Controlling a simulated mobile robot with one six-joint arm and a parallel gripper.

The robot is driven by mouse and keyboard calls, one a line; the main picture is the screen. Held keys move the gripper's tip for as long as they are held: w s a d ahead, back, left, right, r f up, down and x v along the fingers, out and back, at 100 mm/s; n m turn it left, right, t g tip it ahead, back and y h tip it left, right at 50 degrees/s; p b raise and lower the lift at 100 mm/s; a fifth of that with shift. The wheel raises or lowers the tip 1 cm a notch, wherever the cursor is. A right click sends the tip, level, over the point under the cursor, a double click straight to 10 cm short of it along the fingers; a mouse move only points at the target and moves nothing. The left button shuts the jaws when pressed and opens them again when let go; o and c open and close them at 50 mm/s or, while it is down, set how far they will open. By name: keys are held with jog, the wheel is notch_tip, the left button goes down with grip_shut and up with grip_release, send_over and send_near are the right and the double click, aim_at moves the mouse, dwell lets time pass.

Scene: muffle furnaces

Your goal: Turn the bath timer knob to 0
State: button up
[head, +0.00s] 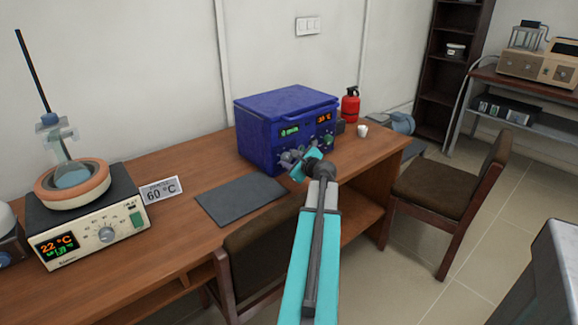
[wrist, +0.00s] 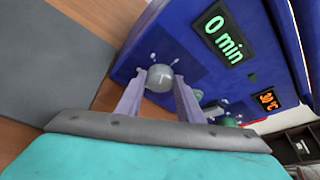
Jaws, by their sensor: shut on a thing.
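The blue box-shaped device (head: 285,110) stands on the wooden desk, with a front panel of displays and knobs. In the wrist view its green display (wrist: 228,38) reads "0 min", and an orange display (wrist: 267,99) reads a temperature that looks like 30 °C. A round grey knob with a white line (wrist: 160,76) sits on the panel beside the minute display. My gripper (wrist: 159,84) is shut on this knob, one finger on each side. In the head view my gripper (head: 292,159) is at the lower front of the device and hides part of the panel.
A hot plate device (head: 90,225) with a flask stands at left, its display reading 22 °C. A red extinguisher (head: 350,105) and white cup (head: 362,131) stand right. Chairs (head: 450,190) stand by the desk.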

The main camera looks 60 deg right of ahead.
jog(key=shift+w+a+f+n+h+b, duration=0.25)
jog(key=shift+n+h+b, duration=0.15)
jog(key=shift+n+b, duration=0.7)
jog(key=shift+r+b, duration=0.1)
jog(key=shift+b, duration=0.3)
jog(key=shift+r+h, duration=0.15)
jog(key=shift+h, duration=0.15)
jog(key=o, duration=1)
jog(key=shift+o, duration=0.4)
jog(key=shift+d, duration=0.15)
jog(key=shift+s, duration=0.1)
